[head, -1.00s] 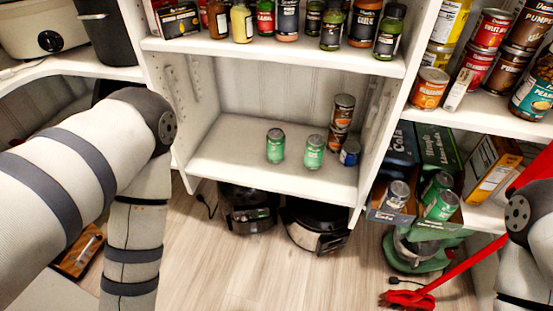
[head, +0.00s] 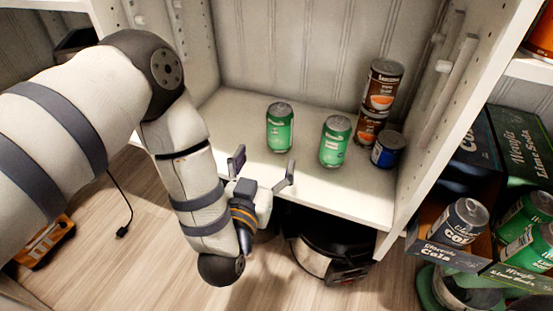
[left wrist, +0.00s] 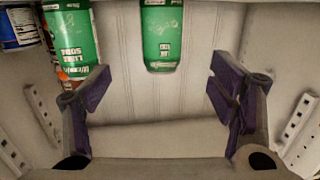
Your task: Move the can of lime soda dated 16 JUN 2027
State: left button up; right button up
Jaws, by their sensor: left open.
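Two green lime soda cans stand upright on the white shelf: a left can (head: 280,127) and a right can (head: 335,141). My left gripper (head: 264,167) is open and empty at the shelf's front edge, just in front of the left can. In the left wrist view, which is upside down, the left can (left wrist: 162,36) shows between the open fingers (left wrist: 160,85), beyond them and not touched. The right can (left wrist: 72,35) shows to the side, behind one finger. I cannot read a date on either can. My right gripper is not in view.
Two stacked brown-labelled cans (head: 383,86) and a blue can (head: 388,150) stand right of the green cans. Open boxes at right hold a cola can (head: 464,222) and more lime soda cans (head: 527,215). Side walls bound the shelf; its left part is bare.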

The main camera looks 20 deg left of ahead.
aim_at(277, 128)
pick_arm(q)
jog(key=shift+w+r, duration=0.2)
jog(key=shift+w, duration=0.45)
jog(key=shift+w+r+t, duration=0.2)
jog(key=shift+r+t, duration=0.05)
jog(key=shift+t, duration=0.05)
jog(key=shift+s+r, duration=0.1)
jog(key=shift+r, duration=0.1)
jog(key=w+b, duration=0.1)
jog(key=w, duration=0.2)
jog(key=w+a+b, duration=0.1)
jog(key=w, duration=0.3)
jog(key=w+b, duration=0.2)
jog(key=w, duration=0.2)
jog(key=shift+w+a+f, duration=0.15)
jog(key=shift+a+f, duration=0.05)
jog(key=shift+w+r, duration=0.1)
jog(key=shift+w, duration=0.25)
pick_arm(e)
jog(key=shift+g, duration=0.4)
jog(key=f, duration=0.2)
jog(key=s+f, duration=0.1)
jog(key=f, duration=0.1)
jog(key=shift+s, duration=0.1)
pick_arm(q)
jog(key=c, duration=1.6)
jog(key=shift+s, duration=0.15)
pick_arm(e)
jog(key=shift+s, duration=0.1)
